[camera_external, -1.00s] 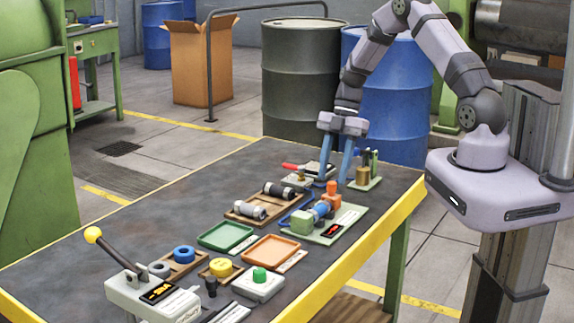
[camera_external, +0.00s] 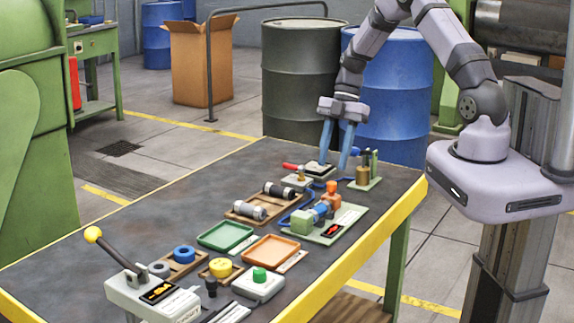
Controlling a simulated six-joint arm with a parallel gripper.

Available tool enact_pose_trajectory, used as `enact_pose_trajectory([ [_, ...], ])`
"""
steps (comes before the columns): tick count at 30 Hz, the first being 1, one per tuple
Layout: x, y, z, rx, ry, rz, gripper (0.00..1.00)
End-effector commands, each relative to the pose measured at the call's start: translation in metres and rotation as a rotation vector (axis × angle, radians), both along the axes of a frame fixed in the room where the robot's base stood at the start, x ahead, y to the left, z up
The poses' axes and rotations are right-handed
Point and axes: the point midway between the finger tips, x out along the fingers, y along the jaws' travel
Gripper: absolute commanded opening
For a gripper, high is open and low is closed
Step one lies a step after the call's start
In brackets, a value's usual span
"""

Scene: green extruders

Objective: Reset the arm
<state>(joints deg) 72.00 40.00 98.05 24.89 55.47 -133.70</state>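My gripper (camera_external: 333,163) hangs from my arm above the far right part of the table, with its two blue fingers apart and nothing visible between them. Its fingertips are near a valve piece with a red handle (camera_external: 291,167) and a small stand with a brass cylinder (camera_external: 362,176). A blue-tipped item shows beside the right finger, partly hidden. I cannot tell whether the fingers touch anything. The dark-topped table (camera_external: 120,210) has a yellow edge.
A green board with a pump-like part (camera_external: 305,221), a wooden tray with cylinders (camera_external: 243,220), green (camera_external: 226,236) and orange (camera_external: 271,250) trays, a button box (camera_external: 258,284) and a lever box (camera_external: 150,294) stand on the table. Its left side is clear.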

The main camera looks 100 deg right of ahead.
Motion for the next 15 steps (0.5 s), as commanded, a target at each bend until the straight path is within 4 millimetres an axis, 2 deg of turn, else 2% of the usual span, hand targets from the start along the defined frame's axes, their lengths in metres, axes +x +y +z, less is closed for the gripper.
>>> enact_pose_trajectory([
  [8, 0.0001, 0.0000, -0.0001, 0.006, 0.006, -0.020, 0.38],
  [11, 0.0001, 0.0001, -0.0002, 0.024, 0.025, -0.082, 0.38],
  [15, 0.0002, -0.0016, -0.0007, 0.070, 0.076, -0.260, 0.38],
])
